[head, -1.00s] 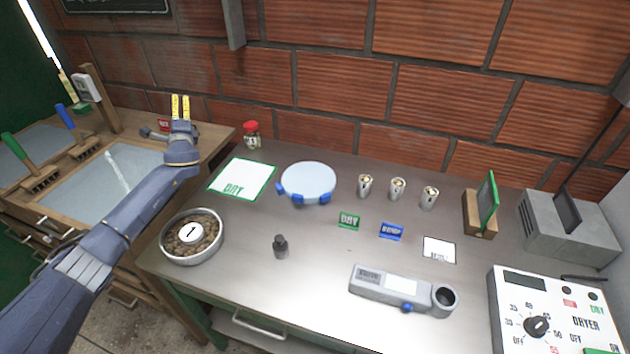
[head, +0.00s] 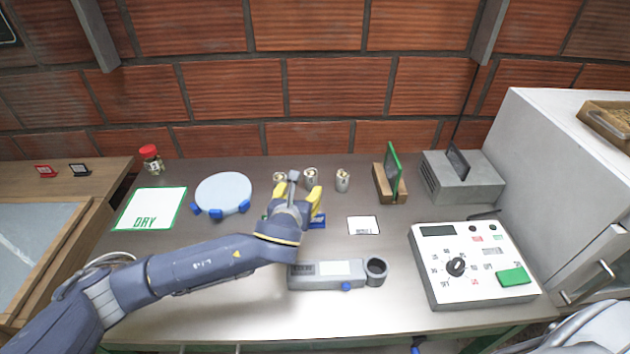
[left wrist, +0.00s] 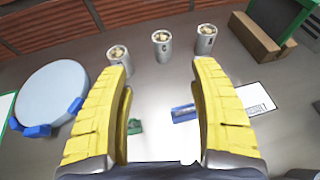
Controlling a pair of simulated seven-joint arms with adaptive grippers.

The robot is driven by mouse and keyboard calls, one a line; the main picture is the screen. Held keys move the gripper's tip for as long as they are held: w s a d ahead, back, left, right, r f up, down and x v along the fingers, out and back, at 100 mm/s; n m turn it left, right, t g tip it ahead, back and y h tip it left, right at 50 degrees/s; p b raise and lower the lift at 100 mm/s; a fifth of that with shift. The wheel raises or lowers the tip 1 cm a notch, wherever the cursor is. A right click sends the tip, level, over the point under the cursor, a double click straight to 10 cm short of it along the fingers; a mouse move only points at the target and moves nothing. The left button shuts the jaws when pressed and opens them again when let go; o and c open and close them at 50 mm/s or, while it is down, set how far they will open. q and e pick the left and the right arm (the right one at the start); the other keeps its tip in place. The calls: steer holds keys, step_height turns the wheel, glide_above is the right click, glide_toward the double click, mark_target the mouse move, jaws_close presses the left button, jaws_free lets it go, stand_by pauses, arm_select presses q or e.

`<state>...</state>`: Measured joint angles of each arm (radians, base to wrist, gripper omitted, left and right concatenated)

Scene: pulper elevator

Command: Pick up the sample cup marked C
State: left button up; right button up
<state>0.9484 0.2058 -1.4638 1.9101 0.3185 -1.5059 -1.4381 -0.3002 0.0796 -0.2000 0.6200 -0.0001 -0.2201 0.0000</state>
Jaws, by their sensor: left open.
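Three small metal sample cups stand upright in a row near the wall: left cup (head: 279,178), middle cup (head: 310,178) and right cup (head: 342,180). The left wrist view shows them too: left (left wrist: 119,58), middle (left wrist: 161,46), right (left wrist: 205,40). Each has pale contents on top. Dark marks show on their sides, but I cannot read which is C. My left gripper (head: 295,190) is open and empty, just in front of the left and middle cups. In the left wrist view its yellow fingers (left wrist: 162,68) are spread, with the middle cup beyond the gap. My right gripper is out of view.
A blue card (left wrist: 184,113) and a green card (left wrist: 135,126) lie below the fingers. A round pale scale (head: 223,192) stands left, a wooden block with a green panel (head: 391,180) right. A grey meter (head: 325,274) and the dryer box (head: 470,262) are nearer.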

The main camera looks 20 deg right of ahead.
mark_target(311, 174)
arm_select(q)
steer(key=shift+x, duration=8.6)
steer(key=shift+s+d, duration=0.15)
steer(key=c, duration=1.3)
